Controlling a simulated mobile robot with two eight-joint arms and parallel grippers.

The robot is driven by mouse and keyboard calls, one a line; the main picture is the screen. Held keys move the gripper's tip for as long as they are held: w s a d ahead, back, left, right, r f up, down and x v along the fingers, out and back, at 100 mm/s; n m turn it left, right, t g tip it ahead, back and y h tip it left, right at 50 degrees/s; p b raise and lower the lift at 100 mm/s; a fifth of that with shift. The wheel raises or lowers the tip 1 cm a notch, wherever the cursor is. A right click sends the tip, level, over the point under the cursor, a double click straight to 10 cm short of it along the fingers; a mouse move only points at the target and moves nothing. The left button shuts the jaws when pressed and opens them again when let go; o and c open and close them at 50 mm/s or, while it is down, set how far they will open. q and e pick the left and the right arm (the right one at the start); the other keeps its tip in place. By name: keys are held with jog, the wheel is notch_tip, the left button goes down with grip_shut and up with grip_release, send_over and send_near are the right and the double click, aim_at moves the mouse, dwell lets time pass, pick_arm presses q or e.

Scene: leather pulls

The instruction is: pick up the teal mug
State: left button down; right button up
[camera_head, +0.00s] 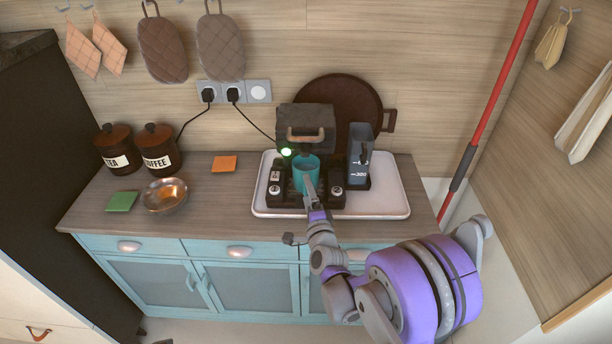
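The teal mug (303,172) stands upright on the black coffee machine (331,198), under its upper part. My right arm, with purple and grey links, comes in from the lower right. My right gripper (310,184) is at the front of the mug and overlaps it in the picture. I cannot tell whether the fingers touch the mug or how far apart they are. The mug's handle cannot be made out, and part of its front is hidden by the gripper. My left gripper is not in view.
The machine and its water tank (359,152) sit on a white tray (391,195). A round dark board (350,95) leans behind. A copper bowl (165,196), green pad (121,201), orange pad (224,164) and two canisters (157,149) stand left. The counter between bowl and tray is clear.

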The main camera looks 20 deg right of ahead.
jog(key=shift+w, duration=0.1)
grip_shut()
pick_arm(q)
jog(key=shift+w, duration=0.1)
pick_arm(e)
jog(key=shift+r, duration=0.1)
dwell(0.3)
